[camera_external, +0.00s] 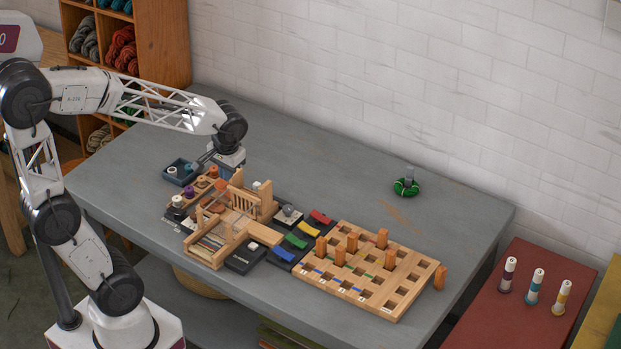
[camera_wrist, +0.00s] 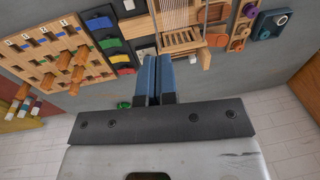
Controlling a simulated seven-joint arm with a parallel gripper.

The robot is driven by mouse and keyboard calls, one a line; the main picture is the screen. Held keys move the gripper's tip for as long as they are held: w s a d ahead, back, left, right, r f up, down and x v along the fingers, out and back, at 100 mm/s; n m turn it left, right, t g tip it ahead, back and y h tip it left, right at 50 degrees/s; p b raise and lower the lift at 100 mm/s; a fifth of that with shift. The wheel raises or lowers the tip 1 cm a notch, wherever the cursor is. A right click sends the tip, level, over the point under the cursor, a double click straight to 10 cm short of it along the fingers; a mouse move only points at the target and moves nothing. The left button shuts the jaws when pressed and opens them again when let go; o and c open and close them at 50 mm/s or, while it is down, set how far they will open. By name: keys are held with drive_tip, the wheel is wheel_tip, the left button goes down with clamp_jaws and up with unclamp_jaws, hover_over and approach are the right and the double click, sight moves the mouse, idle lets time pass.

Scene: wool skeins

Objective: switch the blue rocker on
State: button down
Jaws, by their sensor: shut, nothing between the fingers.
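The blue rocker (camera_external: 284,254) is the front one in a row of coloured rockers on a dark base in the middle of the table. It also shows at the upper left of the wrist view (camera_wrist: 99,22). I cannot tell which way it is tipped. My gripper (camera_wrist: 157,62) is shut and empty, its two blue fingers side by side. In the wrist view it is above the table, apart from the blue rocker and to its right. In the external view my wrist is behind and left of the rocker row, and the fingertips are hard to make out.
Green (camera_external: 296,241), yellow (camera_external: 308,228) and red (camera_external: 320,216) rockers adjoin the blue one. A wooden loom (camera_external: 212,250) stands left of them, and a wooden peg board (camera_external: 400,298) lies right. A green ring (camera_external: 406,188) with a post is farther back. The rear table is mostly clear.

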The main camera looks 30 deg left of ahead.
drive_tip(key=y, duration=0.1)
hover_over(277, 249)
drive_tip(key=s+a, duration=0.2)
drive_tip(key=a, duration=0.1)
wheel_tip(277, 249, down, 5)
drive_tip(key=w+d+f+y, duration=0.1)
drive_tip(key=w+d+f, duration=0.1)
drive_tip(key=d+f, duration=0.4)
drive_tip(key=shift+d+g, duration=0.3)
drive_tip(key=shift+d, duration=0.8)
drive_tip(key=shift+f, duration=0.2)
drive_tip(key=x, duration=1.3)
drive_tip(key=shift+a+f, duration=0.3)
drive_tip(key=shift+a, duration=0.1)
